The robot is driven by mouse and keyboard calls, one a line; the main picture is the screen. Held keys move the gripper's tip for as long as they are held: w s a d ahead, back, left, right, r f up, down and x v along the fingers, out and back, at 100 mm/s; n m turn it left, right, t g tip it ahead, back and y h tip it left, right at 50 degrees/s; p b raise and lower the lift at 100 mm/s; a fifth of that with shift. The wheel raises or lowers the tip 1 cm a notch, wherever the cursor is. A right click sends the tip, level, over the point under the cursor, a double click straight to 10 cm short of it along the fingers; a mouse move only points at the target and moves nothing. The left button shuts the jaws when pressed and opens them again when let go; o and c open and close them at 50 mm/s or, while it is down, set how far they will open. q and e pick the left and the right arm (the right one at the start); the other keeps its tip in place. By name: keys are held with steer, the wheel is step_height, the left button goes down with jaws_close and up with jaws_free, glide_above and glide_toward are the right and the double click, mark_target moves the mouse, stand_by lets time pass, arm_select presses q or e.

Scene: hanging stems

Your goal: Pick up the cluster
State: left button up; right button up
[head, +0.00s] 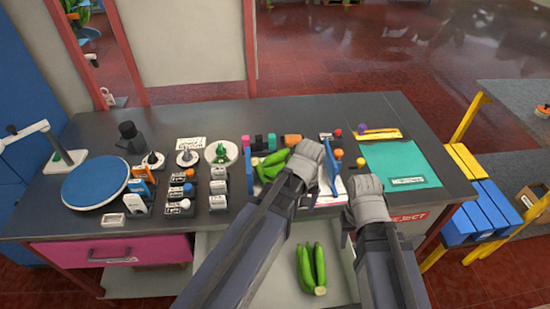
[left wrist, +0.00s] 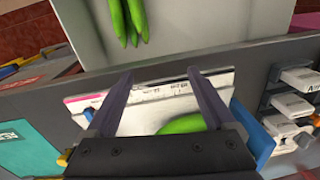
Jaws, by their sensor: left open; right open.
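One green banana-like cluster (head: 312,268) lies in a pale bin or shelf below the bench's front edge; it also shows at the top of the left wrist view (left wrist: 128,18). Another green cluster (head: 270,165) rests on the bench in a white holder with blue ends, partly hidden by my left arm; part of it shows in the left wrist view (left wrist: 182,125). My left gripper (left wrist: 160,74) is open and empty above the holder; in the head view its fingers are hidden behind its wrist. My right gripper (head: 366,187) is over the bench's front edge, right of the holder, its fingers mostly hidden.
The dark bench (head: 300,110) holds switches and small blocks at left, a blue disc (head: 96,183), and a teal mat (head: 402,164) at right. A pink drawer (head: 110,252) is below left. A yellow and blue stand (head: 480,215) is at right. The bench's back strip is clear.

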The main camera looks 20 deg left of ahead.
arm_select(q)
steer(key=w+a+r+n+p, duration=0.4)
steer(key=w+a+r+n, duration=0.2)
steer(key=a+r+n, duration=0.1)
step_height(320, 180, up, 5)
steer(key=n+p, duration=0.5)
steer(key=n, duration=0.3)
glide_above(257, 161)
steer(key=shift+s+d+f+h, duration=0.1)
steer(key=shift+d+f+h, duration=0.1)
steer(key=shift+d+h, duration=0.2)
steer(key=shift+a+r+n+t, duration=0.1)
steer(key=shift+a+n+t, duration=0.2)
steer(key=shift+a+n, duration=0.3)
steer(key=shift+d+f+b, duration=0.1)
steer(key=shift+f+b, duration=1.1)
steer(key=shift+f, duration=0.2)
arm_select(e)
step_height(257, 161, up, 9)
arm_select(q)
step_height(257, 161, down, 5)
steer(key=b, duration=0.5)
steer(key=shift+d+f, duration=0.1)
steer(key=shift+f, duration=0.05)
arm_select(e)
step_height(257, 161, down, 5)
steer(key=shift+f, duration=0.1)
arm_select(q)
steer(key=shift+c, duration=0.4)
jaws_close()
